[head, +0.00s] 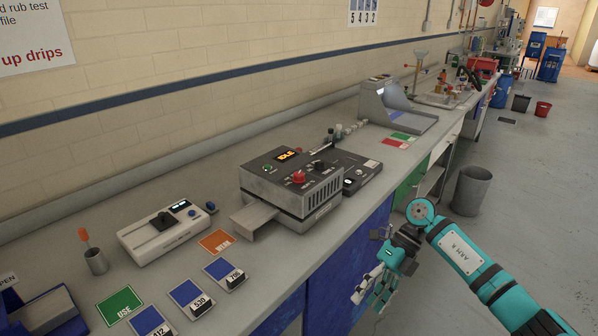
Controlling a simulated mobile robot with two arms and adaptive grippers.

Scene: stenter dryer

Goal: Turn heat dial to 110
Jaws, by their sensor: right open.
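The stenter dryer (291,190) is a grey box with a dark top panel on the bench. Its panel holds a lit orange display (286,155), a red knob (298,177), a black knob (319,165) and a green button (267,169). I cannot tell which knob is the heat dial, and the scale marks are too small to read. My right gripper (368,291) is open and empty, in front of the bench edge, below and to the right of the dryer and apart from it. My left gripper is not in view.
A metal tray (254,219) sticks out from the dryer's left side. A white instrument (166,229) stands to the left, with coloured cards and small labelled blocks nearby. A dark device (357,170) sits close behind the dryer. A grey bin (471,190) stands on the floor.

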